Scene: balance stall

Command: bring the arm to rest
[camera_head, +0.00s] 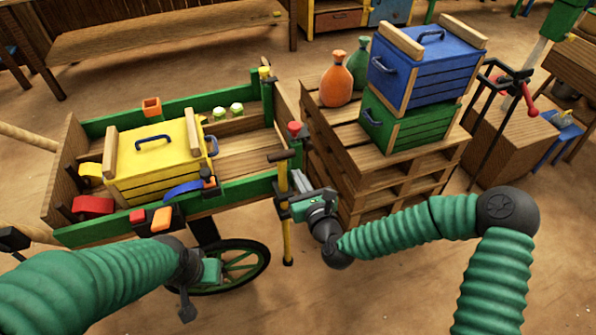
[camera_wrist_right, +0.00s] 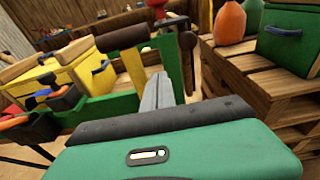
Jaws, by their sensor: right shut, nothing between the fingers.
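My right arm reaches in from the right of the head view, and its green and dark gripper (camera_head: 298,180) is at the cart's right front corner. Its grey fingers are shut with nothing between them, beside the yellow post (camera_head: 283,226). In the right wrist view the shut fingers (camera_wrist_right: 156,92) point ahead toward the cart, close to the yellow post with a dark brown bar across its top (camera_wrist_right: 124,38). I cannot tell whether they touch it. My left gripper (camera_head: 188,300) hangs low in front of the cart, its fingers too small and dark to judge.
A green-sided wooden cart (camera_head: 236,190) holds a yellow crate (camera_head: 157,165). A pallet stack (camera_head: 395,172) at right carries a blue crate (camera_head: 425,72) on a green crate (camera_head: 408,122), plus orange (camera_head: 336,80) and green sacks (camera_head: 359,62). Bare floor lies in front right.

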